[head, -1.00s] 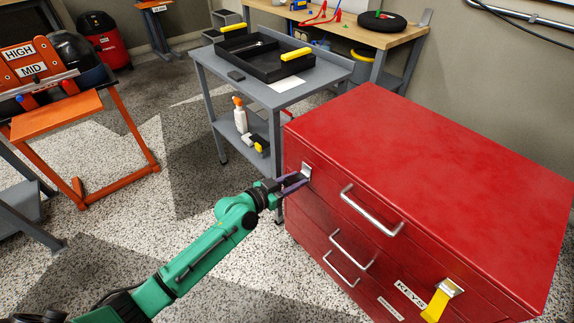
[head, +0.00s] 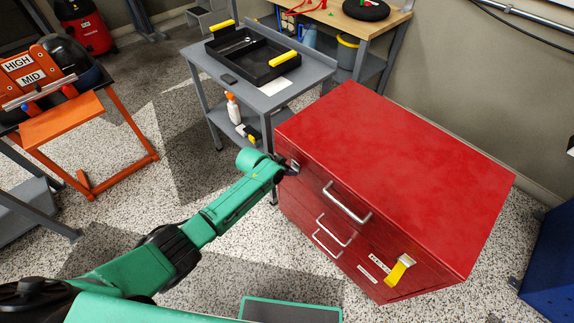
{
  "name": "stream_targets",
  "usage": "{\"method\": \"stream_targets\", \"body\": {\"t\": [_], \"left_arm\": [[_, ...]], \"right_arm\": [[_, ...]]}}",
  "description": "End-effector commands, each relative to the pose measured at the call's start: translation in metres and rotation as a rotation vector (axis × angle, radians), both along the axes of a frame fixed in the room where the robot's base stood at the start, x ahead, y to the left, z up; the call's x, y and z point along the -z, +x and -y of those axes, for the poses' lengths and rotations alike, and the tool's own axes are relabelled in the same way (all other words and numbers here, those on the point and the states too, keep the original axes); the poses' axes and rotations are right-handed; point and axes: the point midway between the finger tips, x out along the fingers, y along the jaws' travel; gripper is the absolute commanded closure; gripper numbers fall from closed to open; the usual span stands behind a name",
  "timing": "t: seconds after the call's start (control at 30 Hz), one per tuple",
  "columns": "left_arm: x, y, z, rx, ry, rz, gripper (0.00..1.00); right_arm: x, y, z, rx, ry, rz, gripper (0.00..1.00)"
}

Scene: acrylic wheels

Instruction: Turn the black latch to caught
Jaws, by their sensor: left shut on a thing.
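The red drawer cabinet (head: 400,175) stands right of centre in the head view. A small silver latch plate (head: 295,164) is at the upper left of its drawer front. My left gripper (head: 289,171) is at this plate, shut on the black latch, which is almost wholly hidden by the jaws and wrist. The latch's angle cannot be made out. A second latch, yellow (head: 398,273), hangs from a silver plate at the right of the front. My right gripper is not in view.
The cabinet front has several silver handles, one being the top handle (head: 346,203). A grey cart (head: 262,100) with a black tray (head: 252,66) stands behind the cabinet's left side. An orange stand (head: 70,122) is at the left. Speckled floor is open between them.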

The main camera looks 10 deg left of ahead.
Motion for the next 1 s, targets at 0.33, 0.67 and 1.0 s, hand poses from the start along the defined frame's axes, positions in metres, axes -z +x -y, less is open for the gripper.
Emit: {"method": "stream_targets", "body": {"t": [0.33, 0.67, 1.0], "left_arm": [[-0.004, 0.010, 0.006, -0.001, 0.164, -0.194, 1.00], [-0.007, 0.012, 0.009, -0.003, 0.237, -0.281, 1.00], [-0.009, 0.011, 0.008, -0.002, 0.246, -0.293, 1.00]], "right_arm": [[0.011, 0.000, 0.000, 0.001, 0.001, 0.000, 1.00], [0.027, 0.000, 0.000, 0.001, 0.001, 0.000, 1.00], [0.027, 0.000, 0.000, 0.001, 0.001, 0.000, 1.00]]}}
